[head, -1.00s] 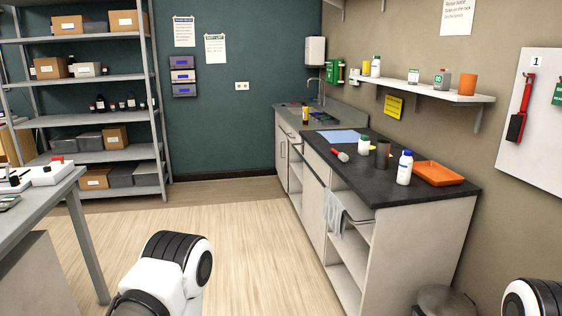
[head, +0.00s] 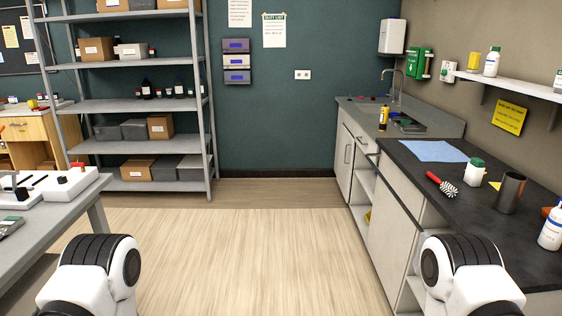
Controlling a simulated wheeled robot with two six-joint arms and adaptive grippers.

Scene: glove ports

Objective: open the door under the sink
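The sink (head: 372,112) is set in the grey counter at the far right, below a curved tap (head: 401,84). Under it, a pale cabinet door (head: 343,172) with a vertical bar handle (head: 348,153) faces left toward the open floor. It looks closed and is seen at a steep angle. Neither gripper is in view. Only white and black links of my two arms show at the bottom left and bottom right, well short of the sink cabinet.
The dark worktop (head: 440,200) runs toward me on the right, holding a red-handled brush (head: 442,185) and bottles. A grey table (head: 40,235) stands at left, a metal shelving rack (head: 208,120) behind it. The wooden floor (head: 235,250) between is clear.

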